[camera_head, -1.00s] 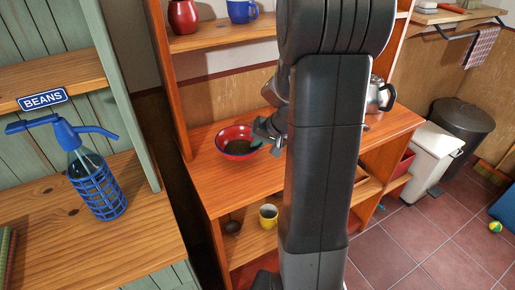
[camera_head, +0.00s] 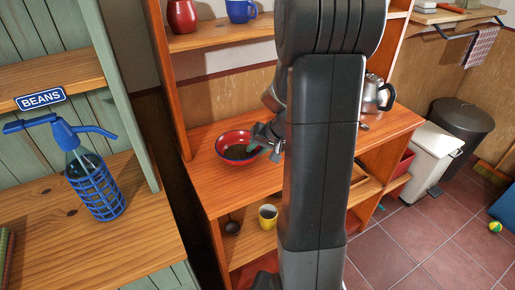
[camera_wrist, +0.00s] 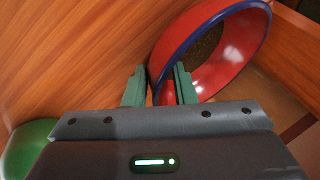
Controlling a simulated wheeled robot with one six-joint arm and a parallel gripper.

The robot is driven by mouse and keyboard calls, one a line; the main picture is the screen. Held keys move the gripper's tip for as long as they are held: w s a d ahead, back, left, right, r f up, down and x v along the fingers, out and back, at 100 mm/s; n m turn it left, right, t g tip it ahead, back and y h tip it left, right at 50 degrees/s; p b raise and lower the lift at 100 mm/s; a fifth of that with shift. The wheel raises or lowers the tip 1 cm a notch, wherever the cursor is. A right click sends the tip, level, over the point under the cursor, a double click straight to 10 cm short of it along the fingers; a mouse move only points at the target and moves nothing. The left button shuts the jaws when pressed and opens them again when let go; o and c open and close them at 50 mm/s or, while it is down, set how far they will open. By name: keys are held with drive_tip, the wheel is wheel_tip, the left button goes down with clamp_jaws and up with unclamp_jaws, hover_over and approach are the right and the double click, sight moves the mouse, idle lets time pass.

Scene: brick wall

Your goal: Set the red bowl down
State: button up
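The red bowl (camera_head: 233,160) has a blue rim and a dark inside. In the head view it is at the counter top; I cannot tell whether its base touches the wood. My gripper (camera_head: 264,150) is at its right side, with one teal finger inside the bowl and the other outside. In the wrist view the bowl (camera_wrist: 225,65) is tilted in the picture, and its wall passes between the two green fingertips of my gripper (camera_wrist: 160,85). The gripper looks shut on this wall. My arm hides part of the counter to the right of the bowl.
The wooden counter (camera_head: 205,185) has free room left of the bowl. A metal kettle (camera_head: 376,94) stands to the right, behind my arm. A yellow mug (camera_head: 268,216) sits on the shelf below. A red jug (camera_head: 183,17) and a blue mug (camera_head: 241,11) stand on the upper shelf.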

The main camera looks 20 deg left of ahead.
drive_tip(key=shift+r, duration=0.25)
drive_tip(key=v, duration=1.1)
drive_tip(key=shift+d+r, duration=0.3)
drive_tip(key=shift+s, duration=0.1)
drive_tip(key=x, duration=1.2)
drive_tip(key=shift+f, duration=0.25)
drive_tip(key=shift+r, duration=1.15)
